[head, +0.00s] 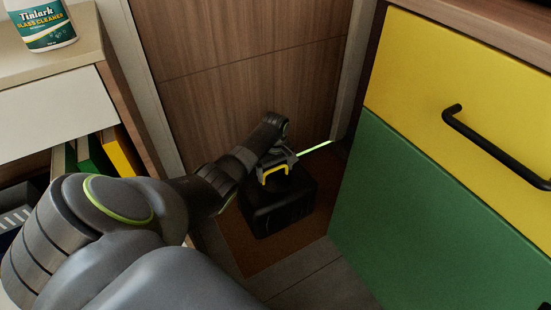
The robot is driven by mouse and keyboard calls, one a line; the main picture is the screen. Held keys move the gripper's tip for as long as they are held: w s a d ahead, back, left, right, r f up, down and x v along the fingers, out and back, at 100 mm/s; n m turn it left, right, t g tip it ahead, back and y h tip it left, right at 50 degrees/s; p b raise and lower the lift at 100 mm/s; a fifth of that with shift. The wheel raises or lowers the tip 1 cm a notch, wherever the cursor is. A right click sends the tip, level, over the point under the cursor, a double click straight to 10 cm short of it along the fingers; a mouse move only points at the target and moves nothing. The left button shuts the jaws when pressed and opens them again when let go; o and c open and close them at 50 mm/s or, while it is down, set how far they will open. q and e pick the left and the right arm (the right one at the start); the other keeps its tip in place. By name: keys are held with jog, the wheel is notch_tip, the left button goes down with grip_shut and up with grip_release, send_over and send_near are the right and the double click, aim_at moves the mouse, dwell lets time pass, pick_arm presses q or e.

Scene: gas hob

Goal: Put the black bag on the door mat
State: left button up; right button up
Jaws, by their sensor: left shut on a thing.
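The black bag (285,208) is a dark, boxy shape in the middle of the head view, in front of the wooden door. The brown door mat (258,256) lies on the floor beneath and around it. The bag appears over the mat; whether its bottom touches the mat I cannot tell. My left gripper (276,168) is at the top of the bag, shut on it. A yellow, arch-shaped part shows there. My left arm comes in from the lower left and covers part of the mat. My right gripper is out of view.
A wooden door (240,75) stands behind the mat. A cabinet with a yellow drawer (430,60) and a green front (420,215) closes off the right. A shelf unit (45,105) with a cleaner bottle (42,28) stands at left. Bare tiled floor (310,290) shows in front.

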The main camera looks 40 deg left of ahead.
pick_arm(q)
jog(key=shift+w+r, duration=0.1)
jog(key=shift+r, duration=0.05)
jog(key=o, duration=1.7)
